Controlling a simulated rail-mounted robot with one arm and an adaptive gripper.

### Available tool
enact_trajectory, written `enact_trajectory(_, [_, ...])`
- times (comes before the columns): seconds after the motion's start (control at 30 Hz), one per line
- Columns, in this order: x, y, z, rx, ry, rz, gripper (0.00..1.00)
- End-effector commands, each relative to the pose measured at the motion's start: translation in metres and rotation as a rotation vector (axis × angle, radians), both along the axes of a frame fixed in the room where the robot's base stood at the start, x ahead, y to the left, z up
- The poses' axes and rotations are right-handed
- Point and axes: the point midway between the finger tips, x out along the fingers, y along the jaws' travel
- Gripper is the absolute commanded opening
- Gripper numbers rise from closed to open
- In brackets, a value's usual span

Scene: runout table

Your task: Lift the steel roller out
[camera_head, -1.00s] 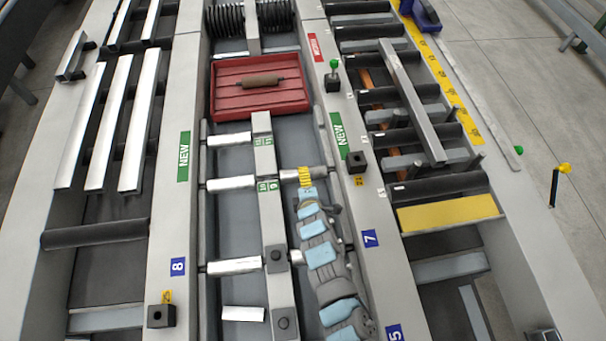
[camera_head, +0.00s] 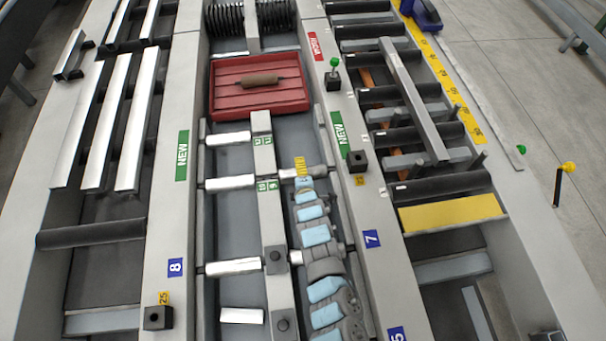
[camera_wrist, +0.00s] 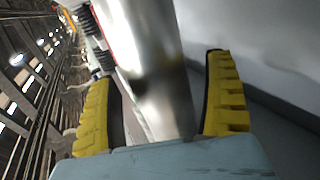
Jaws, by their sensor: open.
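My gripper (camera_head: 301,166) is at the roller position on the right of the centre beam, beside the green 9/10 labels. In the wrist view its two yellow fingers (camera_wrist: 160,80) stand open, one on each side of a shiny steel roller (camera_wrist: 148,50). A gap shows at the right finger; contact at the left one cannot be told. In the head view only a short left part of this roller (camera_head: 286,174) shows; my gripper and arm hide much of the rest.
More steel rollers lie left of the centre beam (camera_head: 270,215), such as one roller (camera_head: 230,183). A red tray (camera_head: 226,108) holding a brown roller (camera_head: 260,82) sits beyond. Side rails run close on both sides, one with a black box and knob (camera_head: 357,161). A short pale piece (camera_head: 241,315) lies lower left.

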Motion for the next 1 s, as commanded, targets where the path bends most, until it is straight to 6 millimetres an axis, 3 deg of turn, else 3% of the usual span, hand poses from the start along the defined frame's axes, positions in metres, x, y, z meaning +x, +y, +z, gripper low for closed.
enact_trajectory(0.17, [0.0, 0.0, 0.0, 0.0, 0.0, 0.0, 0.85])
enact_trajectory(0.43, [0.0, 0.0, 0.0, 0.0, 0.0, 0.0, 0.11])
enact_trajectory(0.77, [0.0, 0.0, 0.004, -0.001, -0.002, 0.0, 0.1])
enact_trajectory(1.0, [0.001, -0.001, 0.028, -0.002, -0.004, 0.0, 0.1])
